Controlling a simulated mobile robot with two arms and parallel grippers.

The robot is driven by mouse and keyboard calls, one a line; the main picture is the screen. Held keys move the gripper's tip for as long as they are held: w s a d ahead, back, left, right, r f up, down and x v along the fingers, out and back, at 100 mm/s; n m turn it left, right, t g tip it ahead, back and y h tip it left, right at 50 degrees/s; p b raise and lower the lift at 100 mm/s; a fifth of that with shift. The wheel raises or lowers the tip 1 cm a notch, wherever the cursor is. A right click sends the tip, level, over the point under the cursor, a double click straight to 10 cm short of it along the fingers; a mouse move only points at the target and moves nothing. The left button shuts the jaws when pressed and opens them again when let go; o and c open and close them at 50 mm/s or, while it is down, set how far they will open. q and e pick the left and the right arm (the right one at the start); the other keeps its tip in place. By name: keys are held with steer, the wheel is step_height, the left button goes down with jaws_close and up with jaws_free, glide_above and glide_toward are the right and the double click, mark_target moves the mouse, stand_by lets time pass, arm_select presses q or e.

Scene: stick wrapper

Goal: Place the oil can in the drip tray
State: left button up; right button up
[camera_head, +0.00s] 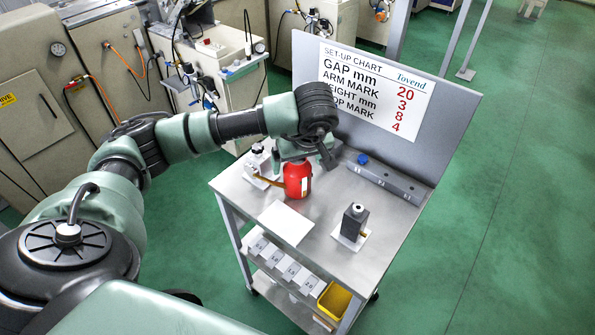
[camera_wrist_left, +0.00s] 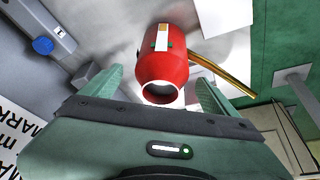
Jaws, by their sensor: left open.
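The red oil can (camera_head: 298,181) stands upright on the metal cart top, its brass spout pointing left in the head view. My left gripper (camera_head: 303,157) is just above and behind it, partly hiding its top. In the left wrist view the oil can (camera_wrist_left: 168,62) lies between and slightly beyond the two open fingers (camera_wrist_left: 159,76), with its round top opening facing me; the fingers are not closed on it. A flat white square (camera_head: 286,222) lies in front of the can; I cannot tell whether it is the drip tray. My right gripper is not in view.
A dark block on a white plate (camera_head: 353,222) stands at the right of the cart top. A small device (camera_head: 260,162) stands behind left, a grey rail (camera_head: 385,180) at the back below the set-up chart (camera_head: 376,88). A yellow bin (camera_head: 333,300) sits on the lower shelf.

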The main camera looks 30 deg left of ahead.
arm_select(q)
steer(key=shift+s+a+f+p, duration=0.15)
steer(key=shift+f+p, duration=0.35)
steer(key=shift+f, duration=0.2)
steer(key=p+x, duration=0.1)
steer(key=x, duration=0.3)
steer(key=shift+w, duration=0.2)
steer(key=shift+a+f, duration=0.1)
steer(key=shift+f, duration=0.05)
steer(key=c, duration=1.9)
jaws_close()
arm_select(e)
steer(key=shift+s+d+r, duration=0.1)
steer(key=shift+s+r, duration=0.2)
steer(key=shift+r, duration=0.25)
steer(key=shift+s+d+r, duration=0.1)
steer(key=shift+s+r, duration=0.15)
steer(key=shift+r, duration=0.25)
